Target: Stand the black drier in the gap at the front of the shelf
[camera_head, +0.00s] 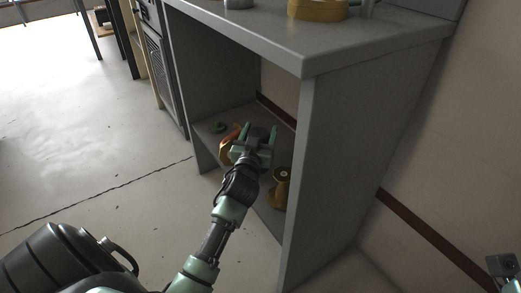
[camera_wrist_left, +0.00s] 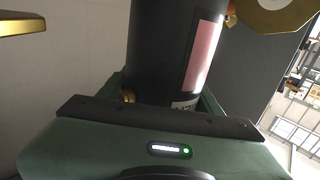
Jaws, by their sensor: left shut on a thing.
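The black drier (camera_wrist_left: 160,50) is a dark cylinder with a pink and white label, filling the middle of the left wrist view. My left gripper (camera_head: 258,136) reaches into the open bay of the grey unit and is shut on the drier. In the head view the drier (camera_head: 259,132) is a small dark shape between the green fingers, largely hidden by the gripper. The low shelf (camera_head: 207,131) lies below and around it. The gripper hides part of the shelf front, and I cannot tell whether the drier touches the shelf. Part of my right gripper (camera_head: 503,266) shows at the lower right edge.
A brass spool-like piece (camera_head: 281,188) stands right of my left gripper. An orange-copper item (camera_head: 228,146) and a green ring (camera_head: 218,127) lie to its left. The grey side panel (camera_head: 330,160) stands close on the right. A brass-coloured round object (camera_head: 318,9) sits on top.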

